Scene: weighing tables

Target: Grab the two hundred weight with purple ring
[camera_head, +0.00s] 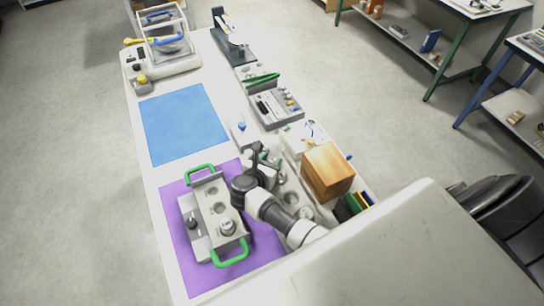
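My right gripper (258,152) is over the table's right side, small and dark in the head view. I cannot tell whether its fingers are open or shut, or whether anything is between them. My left gripper is not in view. A grey tray (200,195) with two green handles stands on the purple mat (180,262), left of my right arm. A metal weight (227,227) stands at its near end, and another small piece (192,222) is at its left side. I cannot make out a purple ring on any weight; my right arm hides part of the table.
A blue mat (185,125) lies bare. A balance (168,45) stands at the far left end. A case of small weights (277,106) lies along the right edge. A wooden box (326,171) stands right of my arm.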

